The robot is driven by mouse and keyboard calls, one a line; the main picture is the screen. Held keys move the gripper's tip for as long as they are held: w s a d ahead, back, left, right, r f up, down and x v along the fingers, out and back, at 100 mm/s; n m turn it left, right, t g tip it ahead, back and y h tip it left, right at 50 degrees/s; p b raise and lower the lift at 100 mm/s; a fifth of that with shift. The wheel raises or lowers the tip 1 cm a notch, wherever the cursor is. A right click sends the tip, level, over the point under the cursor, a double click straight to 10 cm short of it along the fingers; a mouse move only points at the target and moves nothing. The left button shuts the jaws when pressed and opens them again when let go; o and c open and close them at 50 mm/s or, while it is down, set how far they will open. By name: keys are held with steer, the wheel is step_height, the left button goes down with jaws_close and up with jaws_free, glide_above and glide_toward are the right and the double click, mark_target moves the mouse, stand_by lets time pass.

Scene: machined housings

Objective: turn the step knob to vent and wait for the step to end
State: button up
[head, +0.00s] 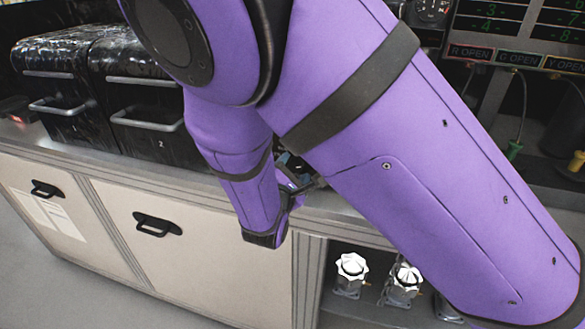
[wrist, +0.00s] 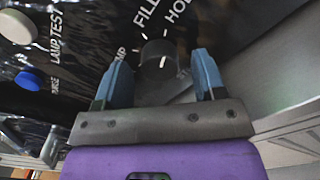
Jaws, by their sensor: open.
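The step knob (wrist: 157,58) is a dark round knob with a white mark, on a black panel in the wrist view. The words FILL and HOLD stand beyond it; a label at its left is partly hidden, and I cannot read VENT. My gripper (wrist: 161,66) is open, with one blue finger on each side of the knob. Gaps show between the fingers and the knob, so it is not gripped. Which label the knob points to is unclear. In the head view my arm hides the knob and most of the gripper.
A white button (wrist: 17,27) by LAMP TEST and a blue button (wrist: 27,80) sit left of the knob. Black boxes (head: 52,95) stand on the counter (head: 100,158). White-topped valves (head: 351,266) stand on a low shelf. A display panel (head: 492,22) is at upper right.

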steer(key=shift+w, duration=0.1)
steer(key=shift+c, duration=0.4)
steer(key=c, duration=0.8)
steer(key=shift+c, duration=0.2)
